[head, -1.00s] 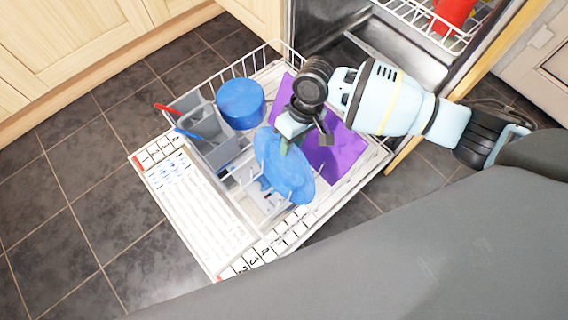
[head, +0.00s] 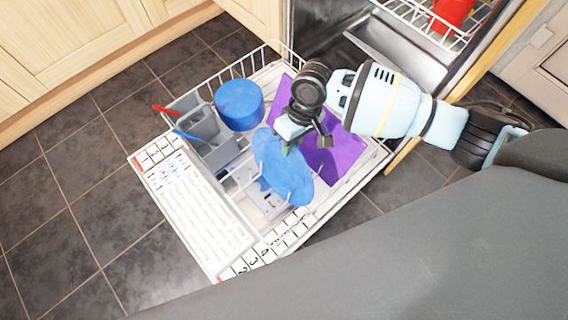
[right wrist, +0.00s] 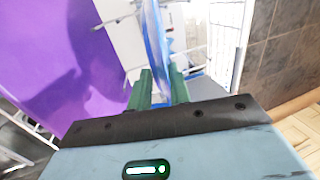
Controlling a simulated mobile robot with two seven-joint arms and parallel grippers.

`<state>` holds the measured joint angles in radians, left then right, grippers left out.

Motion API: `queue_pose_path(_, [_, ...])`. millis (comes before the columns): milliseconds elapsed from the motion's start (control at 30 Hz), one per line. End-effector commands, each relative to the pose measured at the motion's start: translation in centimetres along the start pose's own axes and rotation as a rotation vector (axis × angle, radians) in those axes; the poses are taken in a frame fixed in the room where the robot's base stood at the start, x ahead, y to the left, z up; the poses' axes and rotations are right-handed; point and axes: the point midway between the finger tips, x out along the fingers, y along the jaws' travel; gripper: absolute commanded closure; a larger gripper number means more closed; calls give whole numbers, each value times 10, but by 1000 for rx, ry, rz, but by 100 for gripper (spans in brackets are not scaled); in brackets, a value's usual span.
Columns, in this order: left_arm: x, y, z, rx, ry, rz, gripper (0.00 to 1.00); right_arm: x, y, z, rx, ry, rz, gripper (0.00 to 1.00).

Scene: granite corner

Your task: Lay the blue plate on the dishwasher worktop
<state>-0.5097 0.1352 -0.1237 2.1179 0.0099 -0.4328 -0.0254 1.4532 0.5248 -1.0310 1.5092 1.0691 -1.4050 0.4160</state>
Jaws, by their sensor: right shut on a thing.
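The blue plate (head: 283,172) is tilted over the lower rack of the open dishwasher in the head view. My right gripper (head: 290,143) is at its upper edge. In the right wrist view the green fingers of my right gripper (right wrist: 158,90) are shut on the plate (right wrist: 157,40), which shows nearly edge-on between them. Whether the plate's lower edge touches the rack cannot be told. The dishwasher worktop is not clearly in view. My left gripper is not in view.
The pulled-out rack (head: 352,180) holds a purple board (head: 335,155), a blue pot (head: 240,104) and a grey cutlery basket (head: 203,130). The purple board (right wrist: 60,60) stands close left in the right wrist view. A red item (head: 452,15) is in the upper rack. Tiled floor (head: 70,190) lies left.

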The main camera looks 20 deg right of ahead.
Motion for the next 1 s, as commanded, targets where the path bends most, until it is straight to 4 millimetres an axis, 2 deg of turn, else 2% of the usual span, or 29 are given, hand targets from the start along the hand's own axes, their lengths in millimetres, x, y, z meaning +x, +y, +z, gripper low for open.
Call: queue_pose_path(1000, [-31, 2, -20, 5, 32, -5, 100, -42, -3, -1, -1, 3, -7, 100])
